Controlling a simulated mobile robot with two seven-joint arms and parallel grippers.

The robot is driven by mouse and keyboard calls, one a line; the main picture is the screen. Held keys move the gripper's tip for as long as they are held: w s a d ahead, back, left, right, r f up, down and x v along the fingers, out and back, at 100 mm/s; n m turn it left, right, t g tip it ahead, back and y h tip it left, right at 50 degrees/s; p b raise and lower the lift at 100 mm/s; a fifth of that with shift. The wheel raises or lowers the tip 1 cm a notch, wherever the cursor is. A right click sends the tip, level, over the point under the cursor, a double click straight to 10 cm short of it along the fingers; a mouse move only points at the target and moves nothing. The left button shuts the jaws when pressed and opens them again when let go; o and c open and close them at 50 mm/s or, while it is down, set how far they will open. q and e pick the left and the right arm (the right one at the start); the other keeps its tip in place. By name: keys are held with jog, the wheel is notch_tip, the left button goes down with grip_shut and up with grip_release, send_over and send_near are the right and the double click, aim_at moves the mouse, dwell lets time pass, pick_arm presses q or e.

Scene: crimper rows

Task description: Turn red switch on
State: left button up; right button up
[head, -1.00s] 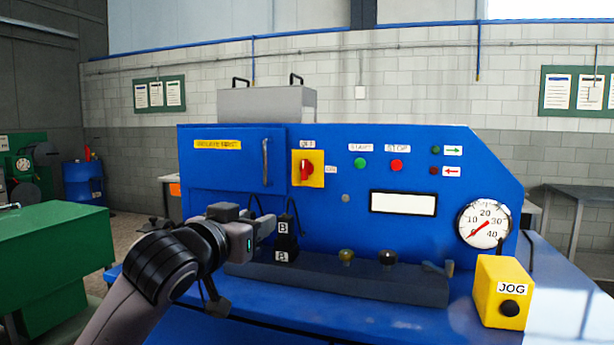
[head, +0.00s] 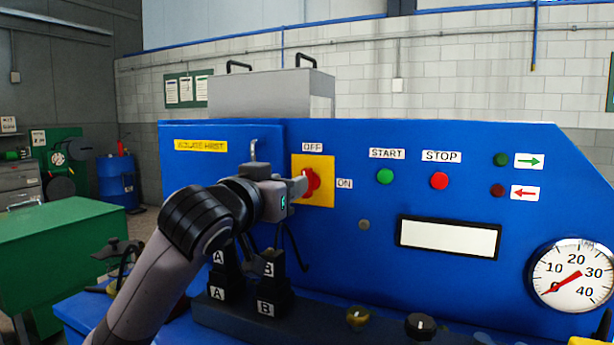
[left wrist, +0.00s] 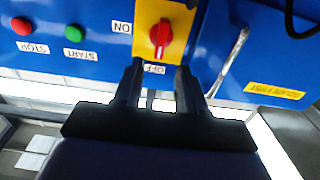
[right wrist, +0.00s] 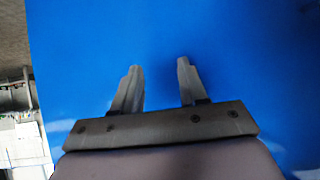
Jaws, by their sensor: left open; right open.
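The red switch (head: 312,183) is a rotary knob on a yellow plate (head: 325,196) on the blue panel, with OFF above it and ON to its right. In the left wrist view the knob (left wrist: 160,35) has its ridge lined up toward the OFF label. My left gripper (head: 298,186) is in front of the switch and hides part of it. In the left wrist view its fingers (left wrist: 158,70) are open and empty, with the knob just beyond the gap between the tips; contact is not visible. My right gripper (right wrist: 158,68) is open and empty before a plain blue surface.
A door handle (head: 253,151) sticks out left of the switch. Green START (head: 385,176) and red STOP (head: 439,180) buttons lie to the right, above a white display (head: 449,237). Black A and B blocks (head: 266,309) stand below my left arm. A gauge (head: 573,277) is far right.

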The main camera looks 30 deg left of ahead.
pick_arm(q)
jog(key=w+p, duration=0.1)
jog(key=w, duration=0.5)
jog(key=shift+w+a+p, duration=0.15)
jog(key=shift+w+p, duration=0.05)
jog(key=shift+p, duration=0.1)
grip_shut()
